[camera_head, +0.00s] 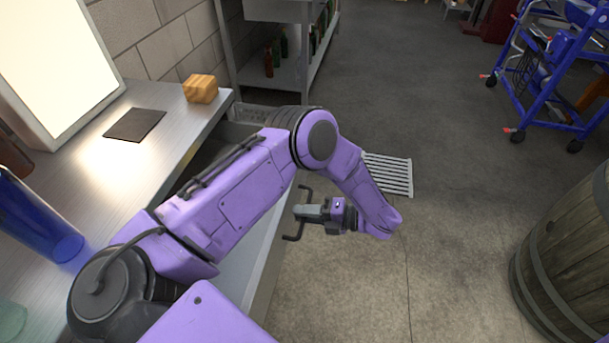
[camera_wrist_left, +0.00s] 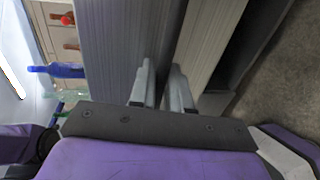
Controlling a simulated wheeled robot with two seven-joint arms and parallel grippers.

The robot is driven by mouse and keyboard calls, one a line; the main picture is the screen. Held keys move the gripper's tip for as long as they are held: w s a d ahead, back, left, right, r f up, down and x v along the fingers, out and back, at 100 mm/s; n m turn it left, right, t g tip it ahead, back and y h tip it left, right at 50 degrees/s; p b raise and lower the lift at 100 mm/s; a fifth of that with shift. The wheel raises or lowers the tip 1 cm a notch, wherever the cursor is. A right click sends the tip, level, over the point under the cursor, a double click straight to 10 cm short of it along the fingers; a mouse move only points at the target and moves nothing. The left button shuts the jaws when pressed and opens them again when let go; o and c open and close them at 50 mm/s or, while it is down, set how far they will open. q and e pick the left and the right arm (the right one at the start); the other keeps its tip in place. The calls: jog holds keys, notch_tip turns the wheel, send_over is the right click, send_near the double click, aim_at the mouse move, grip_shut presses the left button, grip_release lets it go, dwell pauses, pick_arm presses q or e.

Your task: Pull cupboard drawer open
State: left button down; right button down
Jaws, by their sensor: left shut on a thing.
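The cupboard (camera_head: 268,262) is grey, and its front runs beside and below the worktop. A dark bar handle (camera_head: 303,189) stands out from this front, with bent ends showing on both sides of my left gripper (camera_head: 301,212). The gripper is shut on the handle's middle. In the left wrist view its two fingers (camera_wrist_left: 163,88) lie against the grey front, a narrow gap between them; the handle itself is hard to make out there. My purple left arm hides much of the cupboard, so I cannot tell how far the drawer stands out. My right gripper is out of view.
The worktop (camera_head: 150,165) carries a wooden block (camera_head: 200,88), a dark mat (camera_head: 134,124), a lit panel (camera_head: 55,60) and a blue bottle (camera_head: 40,225). A barrel (camera_head: 565,265) and a blue cart (camera_head: 545,75) stand right. The floor between is clear apart from a flat grate (camera_head: 390,172).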

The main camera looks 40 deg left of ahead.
pick_arm(q)
jog(key=c, duration=1.3)
grip_release()
jog(key=shift+c, duration=0.2)
jog(key=shift+w+d, duration=0.1)
jog(key=b+v, duration=0.2)
jog(key=v, duration=0.8)
jog(key=shift+d, duration=0.1)
